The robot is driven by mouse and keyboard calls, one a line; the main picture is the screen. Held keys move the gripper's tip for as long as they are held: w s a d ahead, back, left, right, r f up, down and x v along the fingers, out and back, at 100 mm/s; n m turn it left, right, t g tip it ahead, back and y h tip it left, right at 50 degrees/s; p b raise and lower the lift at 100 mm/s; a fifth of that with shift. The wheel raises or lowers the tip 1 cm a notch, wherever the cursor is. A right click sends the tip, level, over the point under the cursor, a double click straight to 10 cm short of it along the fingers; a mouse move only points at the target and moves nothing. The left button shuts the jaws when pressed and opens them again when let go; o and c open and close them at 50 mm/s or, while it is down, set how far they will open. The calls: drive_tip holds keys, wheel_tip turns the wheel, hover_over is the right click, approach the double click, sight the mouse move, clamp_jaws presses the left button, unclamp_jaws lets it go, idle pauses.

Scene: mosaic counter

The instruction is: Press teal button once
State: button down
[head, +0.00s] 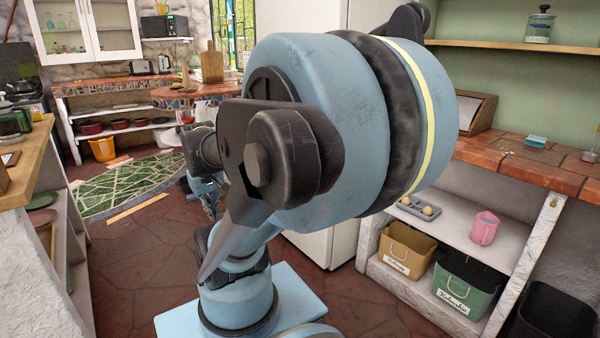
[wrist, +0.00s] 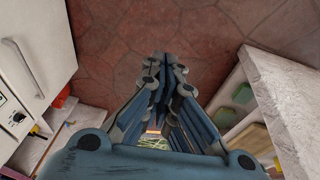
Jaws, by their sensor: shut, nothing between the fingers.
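A small teal block (head: 536,141) lies on the tiled counter (head: 490,150) at the right of the head view. It is too small to tell whether it is the teal button, and no other clear teal button shows. My gripper (wrist: 164,62) is shut and empty in the wrist view, its fingers together above the red floor. The teal block is not in the wrist view.
Beneath the right counter are a pink cup (head: 484,228), a tan bin (head: 404,252) and a green bin (head: 464,290). A wooden-topped shelf unit (head: 28,160) stands at left. A green rug (head: 130,185) lies on the floor. A white appliance (wrist: 30,75) is at left in the wrist view.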

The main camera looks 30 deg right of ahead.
drive_tip(key=w+d+r+n+t+h, duration=0.1)
drive_tip(key=w+d+n+h, duration=0.1)
drive_tip(key=w+d, duration=0.85)
drive_tip(key=w+d+n+t+h, duration=0.1)
drive_tip(key=w+d+h, duration=0.1)
drive_tip(key=w+d, duration=0.9)
drive_tip(key=w+d+f+n+h, duration=0.2)
drive_tip(key=w+d+f, duration=0.5)
drive_tip(key=d, duration=0.4)
drive_tip(key=w+d+f+n+h, duration=0.1)
drive_tip(key=w+d+f+n, duration=0.1)
drive_tip(key=w+d+f, duration=0.6)
drive_tip(key=d+f, duration=0.1)
drive_tip(key=d, duration=0.2)
drive_tip(key=shift+w+h, duration=0.2)
drive_tip(key=shift+h, duration=0.2)
drive_tip(key=shift+f, duration=0.1)
drive_tip(key=d, duration=0.8)
drive_tip(key=shift+w+d, duration=0.35)
drive_tip(key=shift+d, duration=0.1)
drive_tip(key=shift+d, duration=0.3)
